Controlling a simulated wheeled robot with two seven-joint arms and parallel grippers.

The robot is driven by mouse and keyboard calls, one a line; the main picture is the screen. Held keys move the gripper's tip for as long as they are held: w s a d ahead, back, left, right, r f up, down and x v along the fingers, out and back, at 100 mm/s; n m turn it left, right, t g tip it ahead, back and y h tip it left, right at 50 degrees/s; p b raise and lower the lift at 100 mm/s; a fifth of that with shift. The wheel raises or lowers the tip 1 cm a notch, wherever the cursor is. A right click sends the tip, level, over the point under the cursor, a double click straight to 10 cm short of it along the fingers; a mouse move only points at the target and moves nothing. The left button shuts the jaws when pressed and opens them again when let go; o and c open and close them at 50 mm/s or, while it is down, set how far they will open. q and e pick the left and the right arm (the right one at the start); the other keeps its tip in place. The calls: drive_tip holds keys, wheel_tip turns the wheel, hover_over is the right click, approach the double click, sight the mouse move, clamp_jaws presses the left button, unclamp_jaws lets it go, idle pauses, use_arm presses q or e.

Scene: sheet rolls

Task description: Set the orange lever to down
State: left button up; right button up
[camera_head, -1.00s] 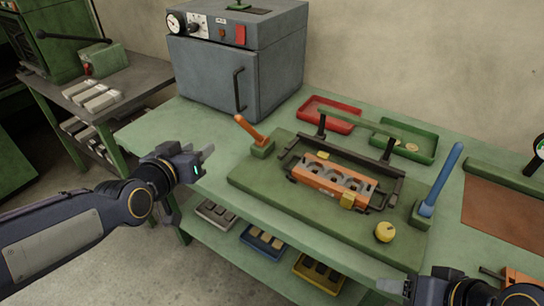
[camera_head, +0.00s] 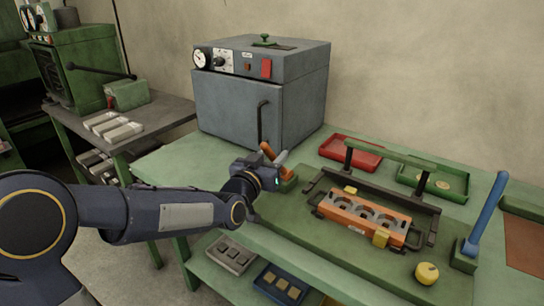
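The orange lever (camera_head: 267,150) leans up and to the left from its green base (camera_head: 289,184) at the left end of the green board. My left gripper (camera_head: 282,158) is right at the lever, its grey fingers overlapping the lever's lower part in the picture. The gripper body hides part of the lever and base. I cannot tell whether the fingers touch the lever or how far apart they are. My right gripper is out of view.
An orange block with round holes (camera_head: 345,212) sits in a dark frame on the green board (camera_head: 330,258). A blue lever (camera_head: 485,214) and a yellow knob (camera_head: 427,273) are at the right. A grey oven (camera_head: 225,105) stands behind the orange lever; red (camera_head: 351,153) and green (camera_head: 432,191) trays lie at the back.

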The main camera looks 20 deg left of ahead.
use_arm(q)
drive_tip(key=shift+w, duration=0.1)
clamp_jaws()
idle(0.3)
